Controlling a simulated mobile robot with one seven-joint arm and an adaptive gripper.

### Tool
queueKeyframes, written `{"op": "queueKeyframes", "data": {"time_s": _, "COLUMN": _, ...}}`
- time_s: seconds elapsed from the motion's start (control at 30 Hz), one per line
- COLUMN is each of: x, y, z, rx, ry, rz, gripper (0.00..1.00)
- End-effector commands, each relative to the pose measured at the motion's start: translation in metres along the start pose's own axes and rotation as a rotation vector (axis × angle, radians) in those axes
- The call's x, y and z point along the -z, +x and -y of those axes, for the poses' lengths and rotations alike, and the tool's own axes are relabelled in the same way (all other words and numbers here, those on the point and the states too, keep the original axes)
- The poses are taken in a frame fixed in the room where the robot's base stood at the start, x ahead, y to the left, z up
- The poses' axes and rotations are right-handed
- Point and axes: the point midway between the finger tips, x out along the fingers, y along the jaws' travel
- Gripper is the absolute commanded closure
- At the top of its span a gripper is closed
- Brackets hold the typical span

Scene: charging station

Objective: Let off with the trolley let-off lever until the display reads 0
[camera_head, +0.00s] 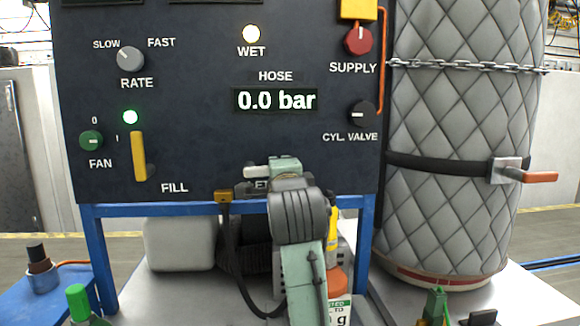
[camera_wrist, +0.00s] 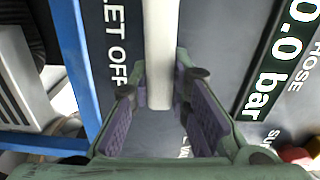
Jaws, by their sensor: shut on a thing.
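The hose display (camera_head: 276,100) on the dark panel reads 0.0 bar; it also shows turned on its side in the wrist view (camera_wrist: 272,75). The let-off lever (camera_wrist: 160,45) is a pale bar beside the LET OFF lettering in the wrist view. My gripper (camera_wrist: 159,88) is shut on it, with a purple-padded finger on either side. In the head view my gripper (camera_head: 271,170) is at the panel's lower edge. My wrist and arm hide most of the lever and part of its label there.
The panel also has a yellow FILL lever (camera_head: 139,157), a CYL. VALVE knob (camera_head: 362,114) and a red SUPPLY knob (camera_head: 358,41). A chained, quilted grey cylinder (camera_head: 460,120) stands to the right, with an orange handle (camera_head: 538,177) sticking out. A blue frame (camera_head: 150,210) runs below the panel.

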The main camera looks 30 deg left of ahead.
Motion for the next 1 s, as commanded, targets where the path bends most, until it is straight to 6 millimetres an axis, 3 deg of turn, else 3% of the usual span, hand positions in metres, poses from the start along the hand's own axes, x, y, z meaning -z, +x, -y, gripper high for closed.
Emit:
{"op": "queueKeyframes", "data": {"time_s": 0.73, "x": -0.0090, "y": 0.0063, "z": -0.0074, "rx": -0.006, "ry": 0.084, "rz": -0.001, "gripper": 1.00}}
{"op": "queueKeyframes", "data": {"time_s": 0.77, "x": -0.0090, "y": 0.0063, "z": -0.0075, "rx": -0.006, "ry": 0.085, "rz": -0.001, "gripper": 0.81}}
{"op": "queueKeyframes", "data": {"time_s": 1.0, "x": -0.0089, "y": 0.0062, "z": -0.0062, "rx": -0.003, "ry": 0.083, "rz": -0.001, "gripper": 0.65}}
